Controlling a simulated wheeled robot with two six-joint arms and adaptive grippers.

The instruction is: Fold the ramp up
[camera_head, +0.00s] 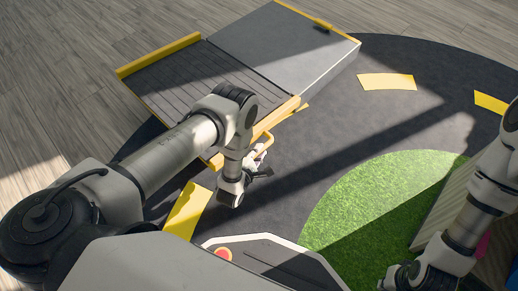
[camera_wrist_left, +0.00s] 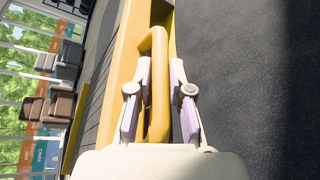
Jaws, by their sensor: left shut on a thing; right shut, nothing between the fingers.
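The ramp (camera_head: 185,82) is a dark ribbed panel with yellow side edges, lying sloped against a grey platform (camera_head: 285,45). A yellow handle (camera_head: 266,138) sticks out from the ramp's near right edge. My left gripper (camera_head: 258,162) is at this handle. In the left wrist view the two fingers of my left gripper (camera_wrist_left: 160,95) stand on either side of the yellow handle (camera_wrist_left: 158,60) and are shut on it. My right arm is at the lower right of the head view, and the fingers of my right gripper (camera_head: 392,284) are mostly cut off at the bottom edge.
A dark round mat lies under the ramp, with yellow floor patches (camera_head: 387,81) and a green turf area (camera_head: 375,200). Open dark floor lies right of the ramp. In the left wrist view, seats (camera_wrist_left: 58,112) and windows show at the left.

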